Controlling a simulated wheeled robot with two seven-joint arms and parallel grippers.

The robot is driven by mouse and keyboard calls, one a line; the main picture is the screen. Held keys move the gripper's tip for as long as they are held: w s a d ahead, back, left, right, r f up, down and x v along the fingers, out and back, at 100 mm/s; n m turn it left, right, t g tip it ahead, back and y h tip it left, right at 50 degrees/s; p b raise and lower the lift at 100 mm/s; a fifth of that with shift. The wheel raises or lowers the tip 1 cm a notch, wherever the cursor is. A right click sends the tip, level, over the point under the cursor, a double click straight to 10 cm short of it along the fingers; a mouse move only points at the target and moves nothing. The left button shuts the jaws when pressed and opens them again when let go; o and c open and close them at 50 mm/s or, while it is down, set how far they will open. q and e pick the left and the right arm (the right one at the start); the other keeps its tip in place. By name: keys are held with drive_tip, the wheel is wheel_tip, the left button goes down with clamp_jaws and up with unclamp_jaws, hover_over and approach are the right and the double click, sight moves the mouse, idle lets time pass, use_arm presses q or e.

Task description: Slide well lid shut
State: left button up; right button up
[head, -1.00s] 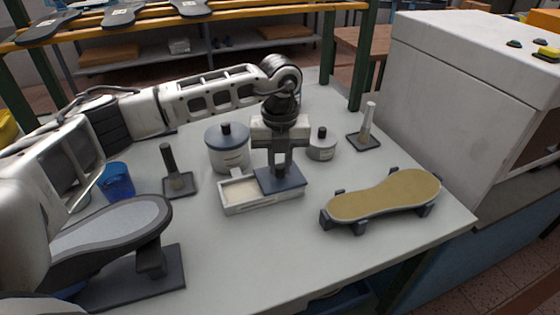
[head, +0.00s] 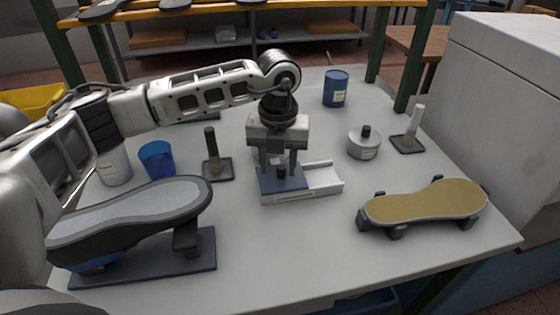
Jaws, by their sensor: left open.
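The well box (head: 324,179) is a low white tray near the middle of the table. Its blue lid (head: 268,184) sits over the left part, and no cream filling shows. The right part is a bare white channel. A small dark knob (head: 281,172) stands on the lid. My left gripper (head: 280,168) points down over the lid, its fingers apart on either side of the knob. I cannot tell whether a finger touches it. My right gripper is not in view.
A dark post on a base (head: 213,166) and a blue cup (head: 157,160) are left of the box. A shoe last on a stand (head: 130,215) is front left. A grey pot (head: 363,147), brush stand (head: 408,144) and tan sole form (head: 425,205) are right. A blue can (head: 335,90) is behind.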

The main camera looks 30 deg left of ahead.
sight(279, 168)
use_arm(q)
drive_tip(key=shift+r, duration=0.35)
wheel_tip(279, 168, up, 15)
drive_tip(key=b, duration=0.1)
idle(0.6)
